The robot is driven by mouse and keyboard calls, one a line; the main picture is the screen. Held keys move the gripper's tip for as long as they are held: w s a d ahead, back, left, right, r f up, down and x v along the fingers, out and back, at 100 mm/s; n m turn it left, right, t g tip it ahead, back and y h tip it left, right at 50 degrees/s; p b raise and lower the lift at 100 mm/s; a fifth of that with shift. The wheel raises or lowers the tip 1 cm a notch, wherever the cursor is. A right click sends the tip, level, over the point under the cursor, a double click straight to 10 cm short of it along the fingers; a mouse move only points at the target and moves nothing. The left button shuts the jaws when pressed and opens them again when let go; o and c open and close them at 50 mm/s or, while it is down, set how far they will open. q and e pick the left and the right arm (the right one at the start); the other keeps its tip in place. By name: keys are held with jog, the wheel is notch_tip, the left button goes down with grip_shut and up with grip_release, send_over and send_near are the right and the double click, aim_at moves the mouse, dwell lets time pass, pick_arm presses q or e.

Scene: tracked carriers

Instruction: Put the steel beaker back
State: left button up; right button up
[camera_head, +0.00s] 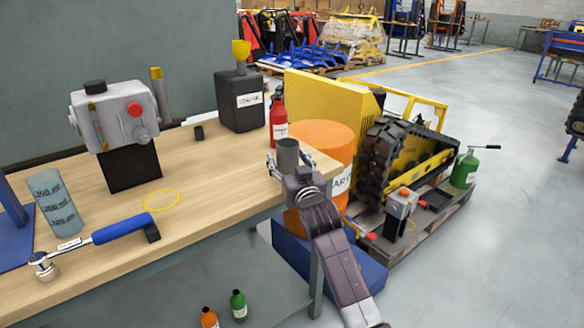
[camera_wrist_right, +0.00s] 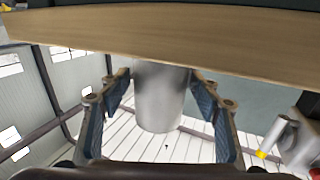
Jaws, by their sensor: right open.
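The steel beaker (camera_head: 288,152) is a plain grey cylinder at the right end of the workbench, by its edge. My right gripper (camera_head: 287,168) is around it, with its arm coming up from the lower right. In the right wrist view, the beaker (camera_wrist_right: 160,98) is between the two open fingers (camera_wrist_right: 160,112), with a gap on each side. It appears to stand on the wooden top, which this view shows upside down. A yellow ring (camera_head: 162,208) is marked on the bare bench top. My left gripper is not in view.
On the bench (camera_head: 215,185) are a red bottle (camera_head: 278,122), a dark canister (camera_head: 240,100), a grey device (camera_head: 115,115), a blue-handled wrench (camera_head: 122,227) and a graduated cylinder (camera_head: 55,203). An orange drum (camera_head: 325,137) stands beyond the bench end. The bench middle is mostly clear.

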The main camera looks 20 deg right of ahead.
jog(key=s+p, duration=0.1)
jog(key=s, duration=1.1)
jog(key=s+a+f+n+g+y, duration=0.1)
jog(key=s+f+g, duration=0.35)
jog(key=f, duration=1.05)
jog(key=s+a+f+g, duration=0.1)
jog(key=s+f+g, duration=0.35)
jog(key=f, duration=0.95)
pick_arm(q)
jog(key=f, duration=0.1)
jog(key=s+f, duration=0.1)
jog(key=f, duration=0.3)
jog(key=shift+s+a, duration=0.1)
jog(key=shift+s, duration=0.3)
pick_arm(e)
jog(key=s+f+n+g, duration=0.1)
jog(key=s+f+g, duration=0.2)
jog(key=s+f, duration=0.8)
jog(key=s+f+g, duration=0.3)
jog(key=s+f, duration=0.9)
jog(key=s, duration=0.7)
jog(key=shift+s+a+n+g, duration=0.2)
jog(key=shift+n+g, duration=0.1)
jog(key=shift+n, duration=0.1)
